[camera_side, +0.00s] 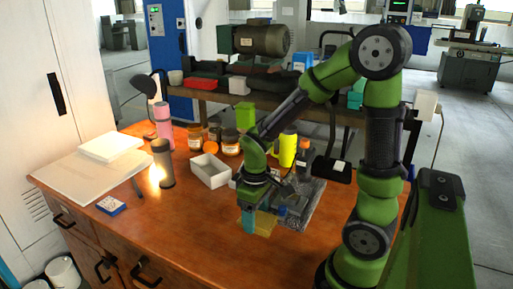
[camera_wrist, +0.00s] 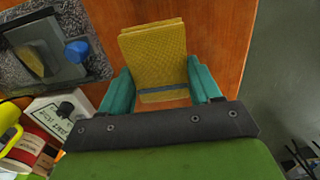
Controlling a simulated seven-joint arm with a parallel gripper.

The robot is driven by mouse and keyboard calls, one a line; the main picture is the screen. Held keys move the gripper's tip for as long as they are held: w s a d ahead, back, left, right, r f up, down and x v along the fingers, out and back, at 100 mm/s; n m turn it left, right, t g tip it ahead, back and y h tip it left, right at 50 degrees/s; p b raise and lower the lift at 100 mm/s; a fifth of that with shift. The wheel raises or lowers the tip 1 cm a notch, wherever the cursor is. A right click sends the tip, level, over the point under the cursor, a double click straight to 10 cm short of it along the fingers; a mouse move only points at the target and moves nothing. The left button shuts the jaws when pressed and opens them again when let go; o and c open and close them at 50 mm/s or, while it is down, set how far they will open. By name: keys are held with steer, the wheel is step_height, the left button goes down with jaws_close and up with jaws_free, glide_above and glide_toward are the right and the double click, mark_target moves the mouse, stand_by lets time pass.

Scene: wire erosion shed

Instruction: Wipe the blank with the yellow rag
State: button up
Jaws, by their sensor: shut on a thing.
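The yellow rag (camera_wrist: 153,50) is a folded, textured pad held between the teal fingers of my gripper (camera_wrist: 160,72). In the side view my gripper (camera_side: 255,222) is low over the front of the wooden table, with the rag (camera_side: 266,223) at its fingers. I cannot tell whether the rag touches the table. A mottled grey plate (camera_wrist: 88,66) lies left of the rag in the wrist view, apart from it. A smooth grey block (camera_wrist: 68,72) on the plate may be the blank; it carries a dull yellow patch and a blue knob (camera_wrist: 77,51).
Below the plate in the wrist view are a white labelled box (camera_wrist: 52,112) and a red-and-white container (camera_wrist: 30,145). In the side view, a white tray (camera_side: 210,171), jars (camera_side: 231,142) and a yellow bottle (camera_side: 287,148) stand behind my gripper. The front-left tabletop is mostly clear.

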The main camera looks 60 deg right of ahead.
step_height(320, 180, up, 12)
glide_above(296, 196)
step_height(296, 196, down, 4)
steer(key=shift+s+a+f, duration=0.1)
steer(key=shift+f, duration=2)
steer(key=shift+s+a+f, duration=0.1)
steer(key=shift+f, duration=1.95)
steer(key=shift+w+d+f, duration=0.1)
steer(key=shift+w+f, duration=0.1)
steer(key=shift+f, duration=0.1)
steer(key=shift+w+r, duration=0.25)
steer(key=shift+w, duration=0.7)
steer(key=shift+w+r, duration=0.2)
steer(key=shift+w, duration=0.75)
steer(key=shift+r, duration=0.1)
steer(key=shift+s+r, duration=0.1)
steer(key=shift+s, duration=1.85)
steer(key=shift+w, duration=2.1)
steer(key=shift+s, duration=2.2)
step_height(296, 196, up, 6)
steer(key=shift+r, duration=0.2)
